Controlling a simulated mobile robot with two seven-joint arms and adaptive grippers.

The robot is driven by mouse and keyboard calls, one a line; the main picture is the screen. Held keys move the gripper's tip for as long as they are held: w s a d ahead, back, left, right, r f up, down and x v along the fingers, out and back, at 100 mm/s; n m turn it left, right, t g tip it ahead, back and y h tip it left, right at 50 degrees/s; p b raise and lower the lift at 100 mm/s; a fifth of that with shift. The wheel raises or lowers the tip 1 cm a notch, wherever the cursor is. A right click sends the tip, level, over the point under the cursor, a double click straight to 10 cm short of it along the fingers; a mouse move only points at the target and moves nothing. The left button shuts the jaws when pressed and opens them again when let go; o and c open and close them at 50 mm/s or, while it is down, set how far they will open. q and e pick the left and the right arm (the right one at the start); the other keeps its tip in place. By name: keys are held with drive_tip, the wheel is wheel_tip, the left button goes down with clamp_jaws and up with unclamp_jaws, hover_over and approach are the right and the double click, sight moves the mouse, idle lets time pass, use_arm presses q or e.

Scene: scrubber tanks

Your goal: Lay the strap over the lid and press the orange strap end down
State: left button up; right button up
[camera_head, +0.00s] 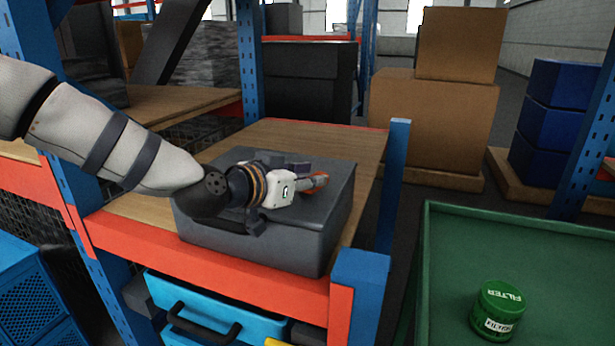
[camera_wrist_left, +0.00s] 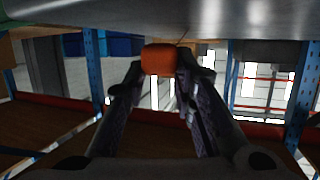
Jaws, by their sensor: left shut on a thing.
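A dark grey case (camera_head: 285,245) with a flat lid (camera_head: 335,203) sits on the wooden shelf. My left gripper (camera_head: 314,180) is over the lid, its fingers pointing right. It is shut on the orange strap end (camera_head: 319,181), which also shows as an orange block (camera_wrist_left: 158,59) between the fingertips of the left gripper (camera_wrist_left: 160,70) in the left wrist view. A grey surface (camera_wrist_left: 160,20) spans the top of that view. My wrist hides part of the lid, and I cannot make out the rest of the strap. My right gripper is not in view.
The orange shelf beam (camera_head: 200,265) and blue posts (camera_head: 393,190) bound the shelf. Blue drawers (camera_head: 205,310) are below. A green tray (camera_head: 550,250) at the right holds a green filter (camera_head: 498,310). Cardboard boxes (camera_head: 430,120) stand behind.

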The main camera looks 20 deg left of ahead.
use_arm(q)
drive_tip(key=shift+f, duration=0.85)
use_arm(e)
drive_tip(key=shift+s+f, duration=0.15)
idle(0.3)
use_arm(q)
drive_tip(key=o, duration=1.1)
drive_tip(key=shift+o, duration=0.3)
drive_tip(key=o, duration=0.4)
drive_tip(key=shift+r, duration=0.15)
wheel_tip(320, 180, up, 9)
drive_tip(key=shift+f+p, duration=0.2)
drive_tip(key=shift+p, duration=1.05)
drive_tip(key=shift+f, duration=0.1)
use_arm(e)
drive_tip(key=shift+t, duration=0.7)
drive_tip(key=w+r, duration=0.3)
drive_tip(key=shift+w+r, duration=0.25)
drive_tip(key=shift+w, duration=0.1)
